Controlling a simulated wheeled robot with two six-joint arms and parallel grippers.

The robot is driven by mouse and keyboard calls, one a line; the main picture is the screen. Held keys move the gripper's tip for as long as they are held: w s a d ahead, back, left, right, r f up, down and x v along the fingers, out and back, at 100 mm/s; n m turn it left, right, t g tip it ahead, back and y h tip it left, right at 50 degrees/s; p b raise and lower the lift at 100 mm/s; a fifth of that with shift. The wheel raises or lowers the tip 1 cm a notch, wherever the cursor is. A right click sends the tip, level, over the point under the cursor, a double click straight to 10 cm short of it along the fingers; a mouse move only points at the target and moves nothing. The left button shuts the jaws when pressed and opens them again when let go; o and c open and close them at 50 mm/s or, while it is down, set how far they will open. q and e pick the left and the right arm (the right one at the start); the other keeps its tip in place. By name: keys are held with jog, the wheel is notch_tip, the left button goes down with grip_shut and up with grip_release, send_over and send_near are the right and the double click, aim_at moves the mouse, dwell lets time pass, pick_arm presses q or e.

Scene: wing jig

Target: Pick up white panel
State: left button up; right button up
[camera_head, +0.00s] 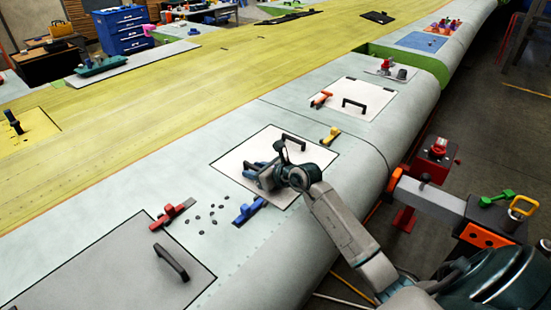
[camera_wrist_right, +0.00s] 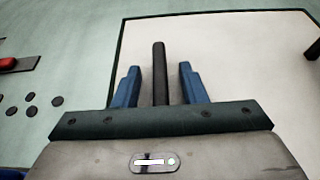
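The white panel (camera_head: 237,157) lies flat in a dark-outlined rectangle on the pale green wing skin. It also fills much of the right wrist view (camera_wrist_right: 245,55). A black handle (camera_head: 294,139) stands at its far side. My right gripper (camera_head: 254,171) is low over the panel's near-left part. In the right wrist view its blue fingers (camera_wrist_right: 159,85) are apart, with a dark bar handle (camera_wrist_right: 159,65) between them and gaps visible on both sides. The gripper and wrist hide this handle and part of the panel in the head view. My left gripper is not in view.
A red clamp (camera_head: 172,214), a blue clamp (camera_head: 249,210) and several dark fasteners (camera_head: 212,215) lie left of the panel. A yellow clamp (camera_head: 331,136) lies beyond it. Another white panel (camera_head: 376,95) and a grey panel (camera_head: 110,270) have black handles.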

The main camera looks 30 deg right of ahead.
jog(key=shift+s+d, duration=0.1)
jog(key=shift+c, duration=0.5)
grip_shut()
jog(key=shift+r, duration=0.15)
